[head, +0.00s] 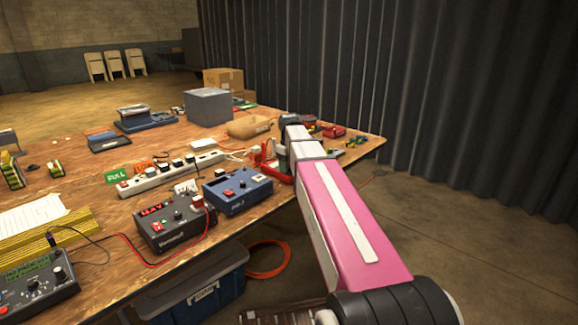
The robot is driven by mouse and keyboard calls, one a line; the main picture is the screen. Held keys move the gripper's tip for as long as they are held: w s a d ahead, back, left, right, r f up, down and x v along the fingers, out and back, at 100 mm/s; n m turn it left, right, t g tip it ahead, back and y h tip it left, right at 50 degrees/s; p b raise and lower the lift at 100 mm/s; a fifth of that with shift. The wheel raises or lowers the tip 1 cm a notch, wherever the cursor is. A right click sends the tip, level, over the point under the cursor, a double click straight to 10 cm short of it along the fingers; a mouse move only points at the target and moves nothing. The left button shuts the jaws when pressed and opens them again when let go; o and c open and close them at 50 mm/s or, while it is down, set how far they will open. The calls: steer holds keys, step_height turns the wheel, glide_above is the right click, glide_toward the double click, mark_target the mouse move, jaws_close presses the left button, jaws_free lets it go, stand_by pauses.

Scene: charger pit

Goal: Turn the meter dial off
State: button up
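A dark meter box (38,285) with a green display sits at the table's near left edge, cut off by the bottom left of the head view. A black round dial (34,285) with a pale mark is on its face; its exact setting is too small to read. A smaller knob is at its right side. My arm reaches from the bottom right over the table's right part, well away from the meter. Its far end is among red and dark items, and I cannot make out my gripper's fingers there.
A dark box with red digits (175,222) and a blue box (238,190) stand right of the meter. Red and black leads cross the wood between. A yellow ruler stack (45,245) lies behind the meter. A blue bin (205,290) is below the table's edge.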

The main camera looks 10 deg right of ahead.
step_height(320, 180, up, 11)
stand_by(0.8)
steer(key=shift+s+f, duration=0.1)
